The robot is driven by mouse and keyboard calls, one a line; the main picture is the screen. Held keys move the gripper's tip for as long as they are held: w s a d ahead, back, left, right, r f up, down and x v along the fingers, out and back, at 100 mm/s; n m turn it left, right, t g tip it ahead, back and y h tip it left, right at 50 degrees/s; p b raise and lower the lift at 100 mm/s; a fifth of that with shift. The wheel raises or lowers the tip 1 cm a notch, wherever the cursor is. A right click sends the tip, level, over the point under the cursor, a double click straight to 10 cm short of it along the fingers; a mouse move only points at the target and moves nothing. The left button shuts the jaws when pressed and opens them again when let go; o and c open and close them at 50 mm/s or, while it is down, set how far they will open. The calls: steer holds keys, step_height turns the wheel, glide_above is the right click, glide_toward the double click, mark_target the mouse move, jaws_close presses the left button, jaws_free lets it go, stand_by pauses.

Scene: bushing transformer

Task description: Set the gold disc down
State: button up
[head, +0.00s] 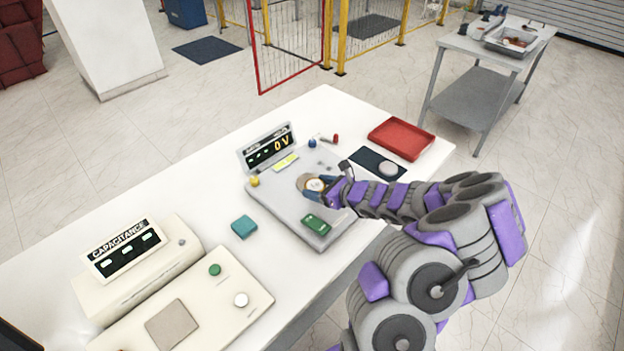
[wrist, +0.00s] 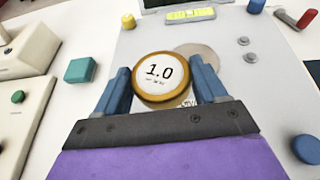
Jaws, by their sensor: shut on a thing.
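The gold disc (wrist: 160,78) has a white face marked 1.0 and a gold rim. My gripper (wrist: 162,88) is shut on it, with a blue finger on each side, in the wrist view. In the head view the disc (head: 315,184) shows at the tip of my gripper (head: 322,187), over the grey tester (head: 290,212) with the "0 V" display (head: 268,148). A round tan plate (wrist: 200,56) on the tester shows partly behind the disc in the wrist view. I cannot tell whether the disc touches the tester.
A teal block (head: 244,227) lies left of the tester. The cream capacitance meter (head: 135,260) stands at the left. A red tray (head: 401,138) and a dark mat (head: 366,160) with a pale disc (head: 388,168) lie to the right. A green block (head: 316,224) is on the tester's front.

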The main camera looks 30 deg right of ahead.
steer(key=w, duration=0.2)
steer(key=w+d, duration=0.1)
steer(key=w, duration=0.2)
steer(key=w+d+f+b, duration=0.1)
steer(key=w, duration=0.2)
step_height(320, 180, down, 4)
steer(key=shift+a+r+b, duration=0.1)
steer(key=shift+r+b, duration=0.15)
steer(key=shift+b, duration=0.2)
steer(key=shift+r, duration=0.1)
steer(key=o, duration=1.3)
